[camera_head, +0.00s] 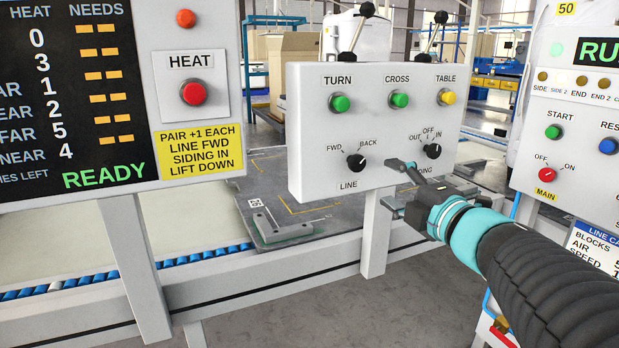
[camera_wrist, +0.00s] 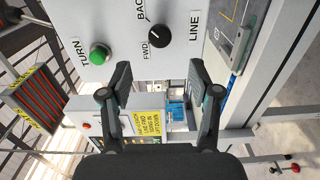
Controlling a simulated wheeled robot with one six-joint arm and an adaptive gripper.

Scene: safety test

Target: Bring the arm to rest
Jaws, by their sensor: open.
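My gripper (camera_head: 402,186) is open and empty in front of the lower right part of the white control panel (camera_head: 310,135). It covers part of the lettering below the OUT/OFF/IN knob (camera_head: 432,151). My arm comes in from the lower right of the head view. In the wrist view the gripper's two fingers (camera_wrist: 161,88) are spread apart with nothing between them. The panel's black LINE knob (camera_head: 356,162) shows in the wrist view (camera_wrist: 159,37) beyond the fingers, near its FWD and BACK marks. Whether the gripper touches the panel cannot be told.
The panel has green TURN (camera_head: 340,103) and CROSS (camera_head: 400,100) buttons, a yellow TABLE button (camera_head: 446,97) and levers on top. A HEAT board (camera_head: 70,95) reading READY stands left. Another panel (camera_head: 570,130) stands right, close to my arm. Grey floor (camera_head: 400,310) lies open below.

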